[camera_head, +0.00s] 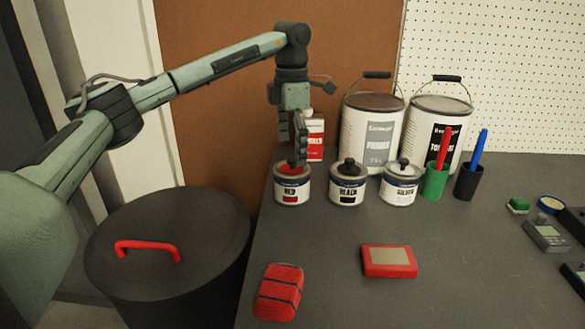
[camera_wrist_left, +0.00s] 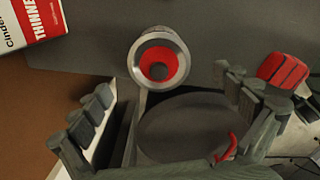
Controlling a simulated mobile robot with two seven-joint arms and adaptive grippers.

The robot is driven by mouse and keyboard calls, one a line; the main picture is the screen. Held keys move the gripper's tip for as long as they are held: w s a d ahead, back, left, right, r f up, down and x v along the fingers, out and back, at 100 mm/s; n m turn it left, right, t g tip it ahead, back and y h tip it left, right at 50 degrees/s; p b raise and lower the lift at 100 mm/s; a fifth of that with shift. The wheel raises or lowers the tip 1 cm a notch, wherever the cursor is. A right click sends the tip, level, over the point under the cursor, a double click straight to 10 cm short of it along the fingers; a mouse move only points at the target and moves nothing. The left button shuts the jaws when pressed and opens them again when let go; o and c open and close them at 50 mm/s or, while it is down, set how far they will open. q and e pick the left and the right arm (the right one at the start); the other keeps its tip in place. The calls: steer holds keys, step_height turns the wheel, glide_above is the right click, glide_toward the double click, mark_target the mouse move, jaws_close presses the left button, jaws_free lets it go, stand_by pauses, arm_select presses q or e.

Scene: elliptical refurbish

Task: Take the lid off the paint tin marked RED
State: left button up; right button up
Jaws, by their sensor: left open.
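The paint tin marked RED (camera_head: 292,190) stands upright on the grey table, leftmost in a row of three small tins. Its red lid (camera_head: 284,169) is on it, partly hidden by my left gripper in the head view. In the left wrist view the lid (camera_wrist_left: 170,56) shows as a red disc with a dark round knob (camera_wrist_left: 158,71) inside a silvery rim. My left gripper (camera_head: 298,135) points down just above this tin. It is open and empty, and its fingers (camera_wrist_left: 172,98) are spread wide in the left wrist view. My right gripper is not in view.
The BLACK tin (camera_head: 347,187) and SILVER tin (camera_head: 398,188) stand to the right. A thinner can (camera_head: 315,140) and two large paint cans (camera_head: 372,115) are behind. A lidded bin (camera_head: 200,225) stands left.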

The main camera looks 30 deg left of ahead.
mark_target(292, 165)
arm_select(q)
steer(key=shift+f, duration=1.35)
steer(key=c, duration=2.3)
steer(key=shift+f, duration=0.1)
jaws_close()
